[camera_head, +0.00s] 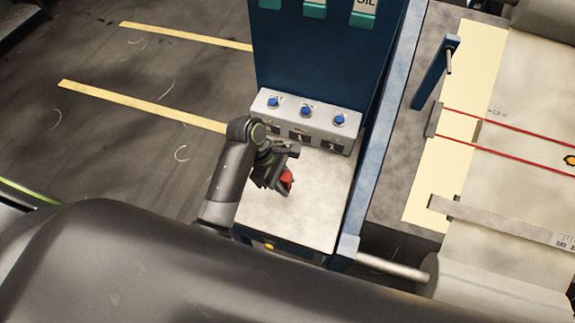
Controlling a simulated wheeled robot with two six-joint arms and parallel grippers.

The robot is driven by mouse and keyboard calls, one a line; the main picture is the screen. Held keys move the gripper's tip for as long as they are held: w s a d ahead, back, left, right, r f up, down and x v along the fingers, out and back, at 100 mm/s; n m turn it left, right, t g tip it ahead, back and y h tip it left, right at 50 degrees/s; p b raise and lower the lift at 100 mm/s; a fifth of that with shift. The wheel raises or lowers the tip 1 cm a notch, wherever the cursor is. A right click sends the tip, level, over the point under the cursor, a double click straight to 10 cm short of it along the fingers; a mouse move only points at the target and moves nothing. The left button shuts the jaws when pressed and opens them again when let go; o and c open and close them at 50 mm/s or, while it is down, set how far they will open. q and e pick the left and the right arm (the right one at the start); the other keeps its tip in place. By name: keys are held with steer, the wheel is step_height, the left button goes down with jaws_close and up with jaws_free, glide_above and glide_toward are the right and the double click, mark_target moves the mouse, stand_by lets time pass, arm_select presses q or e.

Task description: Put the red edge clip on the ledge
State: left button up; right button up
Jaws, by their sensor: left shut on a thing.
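The red edge clip (287,181) is a small red piece held in my left gripper (282,182). The gripper is shut on it, over the pale flat top of the blue stand. This pale ledge (311,205) lies below a grey panel with blue buttons. I cannot tell whether the clip touches the surface. The dark fingers hide part of the clip. My left arm comes in from the lower left. My right gripper is not in view.
The grey button panel (305,121) stands right behind the gripper, with the blue back plate (315,60) above it. To the right are a blue post (435,74), red lines and pale fabric (520,110). The front and right of the ledge are clear.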

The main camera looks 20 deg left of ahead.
arm_select(q)
steer(key=shift+s+d+f, duration=0.1)
steer(key=shift+s+d, duration=0.05)
steer(key=shift+s, duration=0.15)
steer(key=shift+s+f, duration=0.1)
steer(key=shift+f, duration=1.65)
arm_select(e)
steer(key=shift+s+a, duration=0.15)
steer(key=shift+a, duration=0.25)
steer(key=shift+d+r, duration=0.1)
steer(key=shift+d, duration=0.15)
arm_select(q)
steer(key=shift+f, duration=0.5)
steer(key=o, duration=1.2)
steer(key=shift+c, duration=0.2)
